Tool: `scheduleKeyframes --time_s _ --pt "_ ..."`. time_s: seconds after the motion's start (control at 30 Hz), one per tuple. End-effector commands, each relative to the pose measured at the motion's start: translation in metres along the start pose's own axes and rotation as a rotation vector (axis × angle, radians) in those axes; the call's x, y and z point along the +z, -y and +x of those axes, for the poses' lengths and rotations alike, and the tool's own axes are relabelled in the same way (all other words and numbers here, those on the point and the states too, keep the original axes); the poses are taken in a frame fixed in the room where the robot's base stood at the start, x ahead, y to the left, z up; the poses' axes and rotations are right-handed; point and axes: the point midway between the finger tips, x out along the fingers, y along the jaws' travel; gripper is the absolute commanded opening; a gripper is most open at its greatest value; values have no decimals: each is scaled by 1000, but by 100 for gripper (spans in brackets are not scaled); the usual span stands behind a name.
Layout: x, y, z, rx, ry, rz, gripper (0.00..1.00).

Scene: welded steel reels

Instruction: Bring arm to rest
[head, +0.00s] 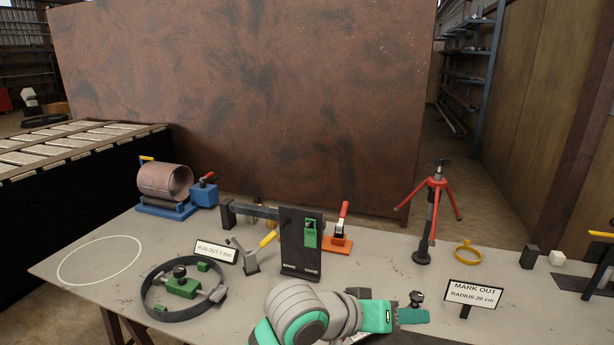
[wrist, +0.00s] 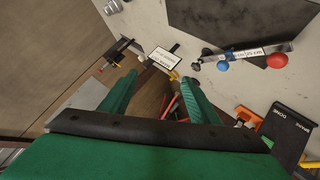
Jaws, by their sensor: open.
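My gripper (head: 424,316) shows at the bottom centre of the head view, at the end of my grey and green arm, over the near part of the workbench (head: 215,282). In the wrist view its two green fingers (wrist: 158,98) stand well apart with nothing held between them. Past them, floor and part of the bench show. The black upright plate (head: 302,248) with a green block stands to the left of my gripper, with a gap between them. The "MARK OUT" sign (head: 472,294) stands to its right.
A red tripod (head: 433,190) and yellow ring (head: 467,252) stand behind right. A dark steel ring (head: 150,297) with green clamps and a blue stand with a rolled cylinder (head: 165,181) are left. A tall rusty plate (head: 240,100) rises behind the bench. The drawn circle (head: 100,260) is empty.

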Motion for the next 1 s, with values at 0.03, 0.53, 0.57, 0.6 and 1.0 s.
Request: scheduleKeyframes --time_s 0.03,0.53,0.57,0.6,1.0 --pt "-2 -5 7 42 -43 -18 56" --pt "-17 -1 31 228 -494 -192 56" --pt "-15 2 32 228 -518 -204 56" --pt "-13 6 32 227 -551 -220 56" --pt "46 62 36 99 -815 -360 56"
